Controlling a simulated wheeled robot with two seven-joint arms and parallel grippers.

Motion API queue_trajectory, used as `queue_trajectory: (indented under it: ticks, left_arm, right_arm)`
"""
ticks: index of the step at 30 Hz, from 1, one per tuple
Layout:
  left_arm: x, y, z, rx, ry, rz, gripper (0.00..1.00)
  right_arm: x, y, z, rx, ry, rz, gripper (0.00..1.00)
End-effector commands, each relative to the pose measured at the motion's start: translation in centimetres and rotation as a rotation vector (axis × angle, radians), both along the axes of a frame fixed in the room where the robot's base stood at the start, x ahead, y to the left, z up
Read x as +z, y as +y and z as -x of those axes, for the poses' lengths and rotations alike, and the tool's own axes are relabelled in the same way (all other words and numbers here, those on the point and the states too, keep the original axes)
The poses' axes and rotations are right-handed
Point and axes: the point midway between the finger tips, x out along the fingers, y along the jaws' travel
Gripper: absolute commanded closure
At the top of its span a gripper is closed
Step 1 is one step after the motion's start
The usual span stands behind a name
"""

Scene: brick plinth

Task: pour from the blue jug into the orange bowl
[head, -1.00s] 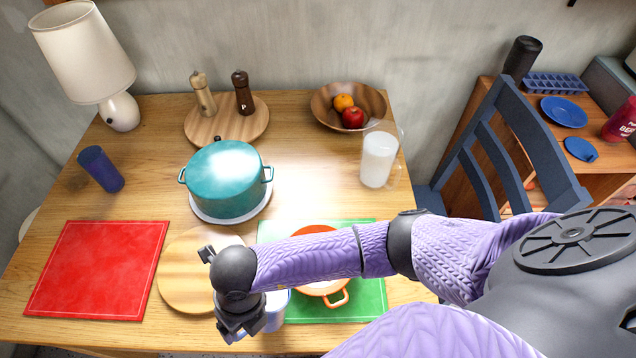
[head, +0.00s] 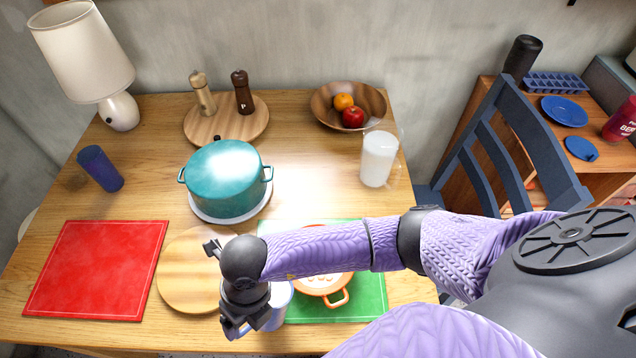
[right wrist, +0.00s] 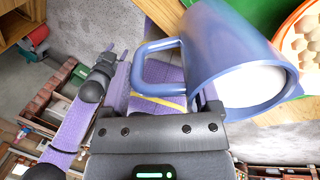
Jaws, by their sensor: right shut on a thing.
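My right gripper (head: 243,322) is shut on the blue jug (head: 277,308), at its handle side, near the table's front edge. In the right wrist view the jug (right wrist: 225,42) shows its loop handle and its mouth, with something white inside. The orange bowl (head: 336,297) sits on a green mat, to the right of the jug and partly behind my forearm. Its contents look pale with orange-brown spots; it also shows at the top right of the right wrist view (right wrist: 291,32). The jug is beside the bowl, not over it.
A round wooden board (head: 185,280) and a red mat (head: 95,270) lie left of the jug. A teal pot (head: 225,180) stands behind. The green mat (head: 372,300) has bare room.

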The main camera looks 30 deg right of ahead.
Motion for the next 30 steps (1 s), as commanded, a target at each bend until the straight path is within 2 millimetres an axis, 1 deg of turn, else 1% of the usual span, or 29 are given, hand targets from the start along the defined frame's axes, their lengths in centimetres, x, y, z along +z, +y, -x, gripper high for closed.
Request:
queue_trajectory:
  ticks: [23,30]
  left_arm:
    - [-0.3,0.0,0.1,0.001,0.001,0.001,0.41]
    - [-1.1,0.0,0.2,0.001,0.004,0.001,0.41]
  right_arm:
    - [0.3,-0.5,-0.2,0.000,0.013,-0.048,1.00]
    - [0.4,-1.2,-0.3,-0.002,0.030,-0.103,1.00]
